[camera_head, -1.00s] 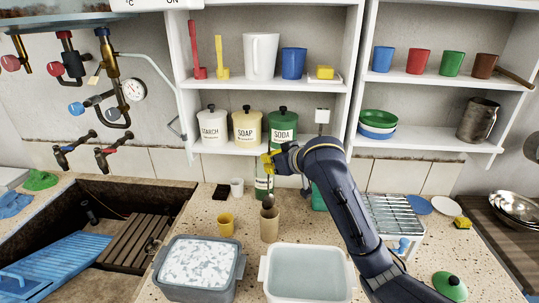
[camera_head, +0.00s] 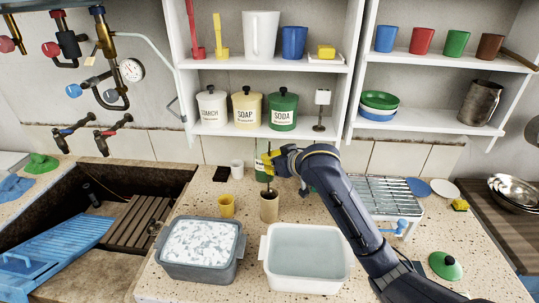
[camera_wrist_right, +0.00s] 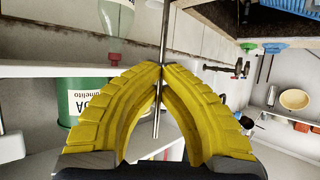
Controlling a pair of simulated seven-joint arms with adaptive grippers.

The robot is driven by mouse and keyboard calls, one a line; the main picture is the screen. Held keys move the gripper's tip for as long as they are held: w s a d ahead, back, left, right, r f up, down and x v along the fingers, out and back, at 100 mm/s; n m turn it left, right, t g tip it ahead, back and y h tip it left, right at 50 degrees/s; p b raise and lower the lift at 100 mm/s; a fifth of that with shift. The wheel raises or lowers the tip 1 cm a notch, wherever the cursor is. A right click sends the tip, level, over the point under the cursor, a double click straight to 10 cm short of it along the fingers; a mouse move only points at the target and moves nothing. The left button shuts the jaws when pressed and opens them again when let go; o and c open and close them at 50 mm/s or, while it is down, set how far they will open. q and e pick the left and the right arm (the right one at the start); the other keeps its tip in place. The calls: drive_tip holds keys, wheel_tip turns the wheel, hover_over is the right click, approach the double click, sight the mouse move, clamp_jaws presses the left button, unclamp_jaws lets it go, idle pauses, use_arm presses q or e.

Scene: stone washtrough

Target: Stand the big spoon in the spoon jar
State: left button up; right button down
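The spoon jar (camera_head: 269,209) is a tan cylinder standing upright on the speckled counter. The big spoon's thin handle (camera_head: 268,186) runs down from my right gripper (camera_head: 272,164) into the jar's mouth. The spoon's bowl end is hidden, apparently inside the jar. In the right wrist view the yellow fingertips (camera_wrist_right: 161,72) of my right gripper meet around the metal handle (camera_wrist_right: 156,123). My left gripper is not in view.
A yellow cup (camera_head: 226,206) stands left of the jar. In front are a grey basin (camera_head: 234,263) with suds and a white basin (camera_head: 263,250) with water. A wire rack (camera_head: 390,190) is to the right. Shelves with canisters (camera_head: 283,111) hang behind.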

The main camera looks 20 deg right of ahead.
drive_tip(key=shift+f, duration=1.55)
drive_tip(key=c, duration=1.5)
unclamp_jaws()
drive_tip(key=v, duration=1.2)
drive_tip(key=shift+d, duration=0.1)
drive_tip(key=shift+f, duration=0.1)
